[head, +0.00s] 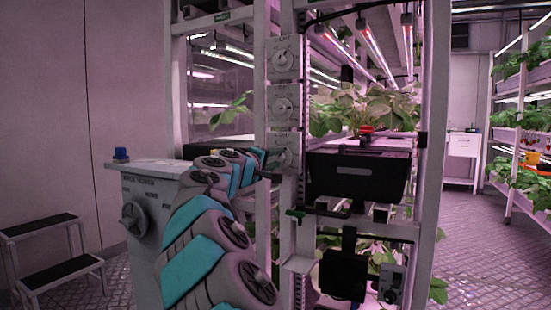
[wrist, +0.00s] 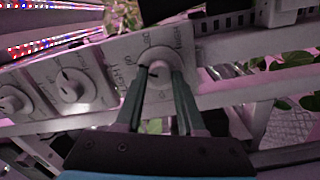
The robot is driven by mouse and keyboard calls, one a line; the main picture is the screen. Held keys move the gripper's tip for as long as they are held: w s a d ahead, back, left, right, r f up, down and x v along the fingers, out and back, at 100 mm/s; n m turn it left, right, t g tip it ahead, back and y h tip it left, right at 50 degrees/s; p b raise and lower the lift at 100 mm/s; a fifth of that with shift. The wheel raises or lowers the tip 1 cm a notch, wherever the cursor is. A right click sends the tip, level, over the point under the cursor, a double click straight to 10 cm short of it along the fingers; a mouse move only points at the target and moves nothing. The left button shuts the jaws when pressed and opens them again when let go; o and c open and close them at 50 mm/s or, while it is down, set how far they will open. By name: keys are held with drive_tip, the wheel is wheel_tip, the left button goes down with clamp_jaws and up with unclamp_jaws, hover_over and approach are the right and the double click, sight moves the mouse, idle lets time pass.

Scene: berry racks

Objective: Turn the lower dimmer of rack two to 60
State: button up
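Three white dials sit one above another on the rack's front post. The upper dial (head: 283,57) and middle dial (head: 283,105) are clear in the head view. The lowest dial (head: 285,146) is partly hidden by my gripper (head: 268,177). In the wrist view, my gripper (wrist: 160,72) has its two dark green fingers on either side of the lowest dial's round knob (wrist: 158,77), and they appear to touch it. The knob's pointer setting cannot be made out.
Two other dials (wrist: 72,88) are left of my fingers in the wrist view. A black planter (head: 358,176) with leafy plants stands right of the post. A grey cabinet with a knob (head: 135,218) and a step stool (head: 50,245) stand left. Floor is free at right.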

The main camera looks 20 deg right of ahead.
drive_tip(key=o, duration=0.4)
drive_tip(key=shift+b+v, duration=0.3)
drive_tip(key=shift+v, duration=3.6)
